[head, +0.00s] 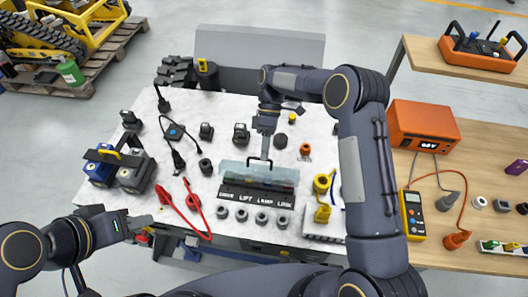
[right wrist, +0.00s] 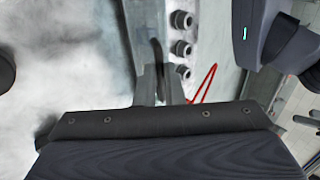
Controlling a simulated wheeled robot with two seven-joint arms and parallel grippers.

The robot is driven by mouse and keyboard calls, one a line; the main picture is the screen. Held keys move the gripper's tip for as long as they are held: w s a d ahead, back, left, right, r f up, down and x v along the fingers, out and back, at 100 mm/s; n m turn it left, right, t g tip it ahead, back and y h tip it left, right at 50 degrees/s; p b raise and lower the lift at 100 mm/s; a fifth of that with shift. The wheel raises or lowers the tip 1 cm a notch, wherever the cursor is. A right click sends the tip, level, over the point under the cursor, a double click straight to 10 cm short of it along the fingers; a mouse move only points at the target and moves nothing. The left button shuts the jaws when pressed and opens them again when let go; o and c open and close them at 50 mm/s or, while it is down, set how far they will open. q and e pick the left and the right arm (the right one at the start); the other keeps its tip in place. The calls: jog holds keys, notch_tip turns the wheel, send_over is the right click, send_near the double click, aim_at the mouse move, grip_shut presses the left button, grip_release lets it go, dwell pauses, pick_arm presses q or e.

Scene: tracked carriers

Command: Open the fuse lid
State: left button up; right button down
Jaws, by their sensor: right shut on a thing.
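The fuse box (head: 232,192) stands at the middle front of the white table, with a dark label strip reading DRIVE, LIFT, LAMP, LINK. Its pale see-through lid (head: 230,167) lies over the box's back part; I cannot tell how far it is raised. My right gripper (head: 264,152) reaches down from behind and is shut on the dark lid handle (head: 258,161). In the right wrist view the fingers (right wrist: 160,85) show, with the handle partly hidden between them. My left gripper (head: 143,222) is at the table's front left, away from the box; its jaw gap is unclear.
Several round sockets (head: 262,218) line the front of the box. Red leads (head: 194,204) lie at its left, and a yellow part (head: 322,184) stands at its right. Dark plugs and blocks are scattered behind. A wooden bench (head: 440,180) with an orange meter (head: 424,126) stands right.

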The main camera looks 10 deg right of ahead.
jog(key=shift+w+d+f+g, duration=0.1)
jog(key=shift+w+g, duration=0.3)
jog(key=shift+g, duration=0.1)
jog(key=c, duration=1.5)
grip_release()
notch_tip(320, 180, up, 9)
jog(key=b, duration=0.4)
send_over(265, 170)
jog(key=s+r, duration=0.1)
jog(key=s, duration=0.2)
jog(key=s+a+r+b, duration=0.1)
jog(key=s, duration=0.2)
jog(key=s+r, duration=0.2)
jog(key=s, duration=0.1)
jog(key=shift+a+b, duration=0.2)
jog(key=shift+b, duration=0.1)
